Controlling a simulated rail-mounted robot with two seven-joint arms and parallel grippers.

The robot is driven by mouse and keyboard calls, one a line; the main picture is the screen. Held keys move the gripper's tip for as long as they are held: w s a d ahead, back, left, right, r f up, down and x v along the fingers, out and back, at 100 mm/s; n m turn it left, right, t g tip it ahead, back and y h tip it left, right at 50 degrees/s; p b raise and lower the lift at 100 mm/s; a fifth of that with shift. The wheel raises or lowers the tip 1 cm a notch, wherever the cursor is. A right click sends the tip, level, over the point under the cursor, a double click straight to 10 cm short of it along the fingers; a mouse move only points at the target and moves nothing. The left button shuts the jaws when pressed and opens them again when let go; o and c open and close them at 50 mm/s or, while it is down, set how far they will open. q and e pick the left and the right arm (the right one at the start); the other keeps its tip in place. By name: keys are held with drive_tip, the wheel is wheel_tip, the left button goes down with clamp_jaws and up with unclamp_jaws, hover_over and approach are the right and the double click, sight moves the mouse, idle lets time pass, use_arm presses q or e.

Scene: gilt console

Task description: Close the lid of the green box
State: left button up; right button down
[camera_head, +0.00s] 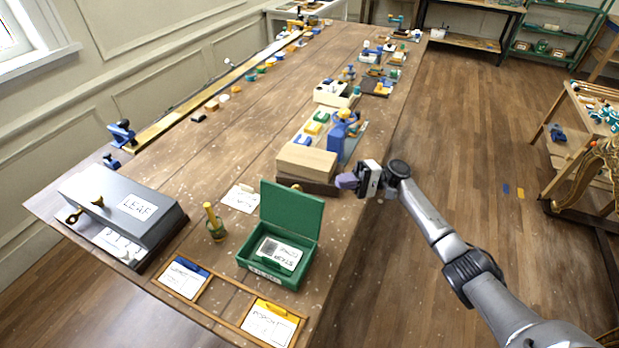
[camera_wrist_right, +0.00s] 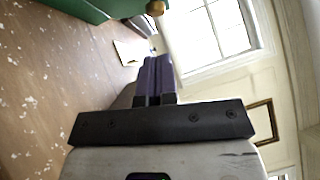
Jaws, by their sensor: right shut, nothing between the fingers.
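The green box (camera_head: 252,265) stands on the near part of the long wooden table. Its lid (camera_head: 291,209) is up, and a white label card (camera_head: 278,254) lies inside. My right gripper (camera_head: 346,181) is at the table's right edge, to the right of and beyond the raised lid, apart from it. Its purple fingers are together and empty; they also show in the right wrist view (camera_wrist_right: 157,76). A green surface (camera_wrist_right: 85,10), apparently part of the box, shows at the top of that view. My left gripper is not in view.
A wooden block (camera_head: 307,161) lies just left of my right gripper.

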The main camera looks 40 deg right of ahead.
drive_tip(key=p, duration=0.1)
approach(298, 187)
drive_tip(key=w+a, duration=0.3)
drive_tip(key=shift+w+a+f+p, duration=0.1)
drive_tip(key=shift+a+p, duration=0.1)
drive_tip(key=shift+a, duration=0.3)
drive_tip(key=shift+w+a+p, duration=0.1)
drive_tip(key=shift+a+p, duration=0.05)
drive_tip(key=shift+a, duration=0.3)
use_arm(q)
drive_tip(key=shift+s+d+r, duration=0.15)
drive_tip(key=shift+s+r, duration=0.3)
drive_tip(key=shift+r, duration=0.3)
use_arm(e)
drive_tip(key=shift+w+a, duration=0.1)
drive_tip(key=shift+a, duration=0.05)
